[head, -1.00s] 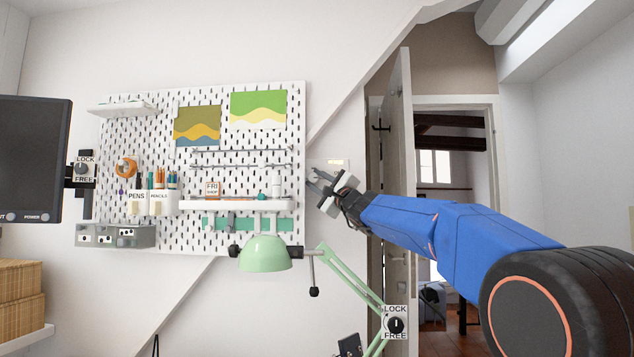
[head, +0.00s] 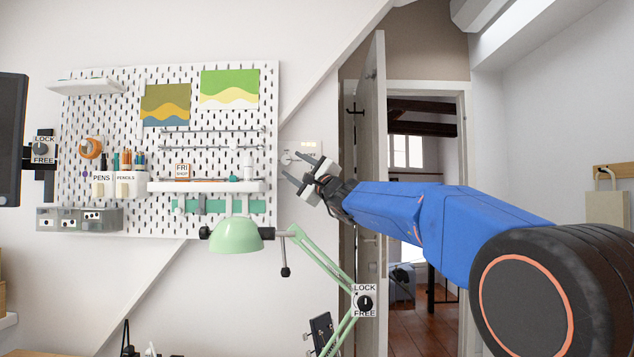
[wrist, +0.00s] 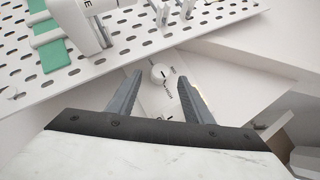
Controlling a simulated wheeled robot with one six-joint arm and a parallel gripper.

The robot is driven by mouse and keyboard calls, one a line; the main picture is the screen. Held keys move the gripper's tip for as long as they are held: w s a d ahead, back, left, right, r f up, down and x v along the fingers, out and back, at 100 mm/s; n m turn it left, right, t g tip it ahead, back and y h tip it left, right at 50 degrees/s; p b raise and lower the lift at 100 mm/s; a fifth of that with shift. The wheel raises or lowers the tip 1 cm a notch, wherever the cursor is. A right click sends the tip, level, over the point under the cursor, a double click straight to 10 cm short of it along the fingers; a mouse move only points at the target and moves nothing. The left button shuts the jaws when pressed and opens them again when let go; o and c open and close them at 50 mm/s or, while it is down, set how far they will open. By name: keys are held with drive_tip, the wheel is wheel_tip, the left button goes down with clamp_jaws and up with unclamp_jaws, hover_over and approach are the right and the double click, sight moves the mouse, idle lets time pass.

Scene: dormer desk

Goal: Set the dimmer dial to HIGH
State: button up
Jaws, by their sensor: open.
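The dimmer dial (wrist: 160,73) is a round white knob on a pale wall plate. In the wrist view it lies between the tips of my open gripper (wrist: 160,78), with empty space on either side. In the head view the dial (head: 287,157) shows on the wall, right of the pegboard. There my gripper (head: 297,170) is just right of and below it, fingers pointing left toward the wall. I cannot tell the dial's setting or the exact distance to it.
The white pegboard (head: 150,150) with its shelf (head: 205,186) stands left of the dial. A green lamp (head: 237,236) and its arm are below. A LOCK/FREE knob (head: 364,302) sits on the lamp arm. An open door (head: 374,130) is to the right.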

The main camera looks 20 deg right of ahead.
drive_tip(key=v, duration=1.3)
drive_tip(key=shift+s, duration=0.2)
drive_tip(key=shift+d+f, duration=0.1)
drive_tip(key=shift+f, duration=0.05)
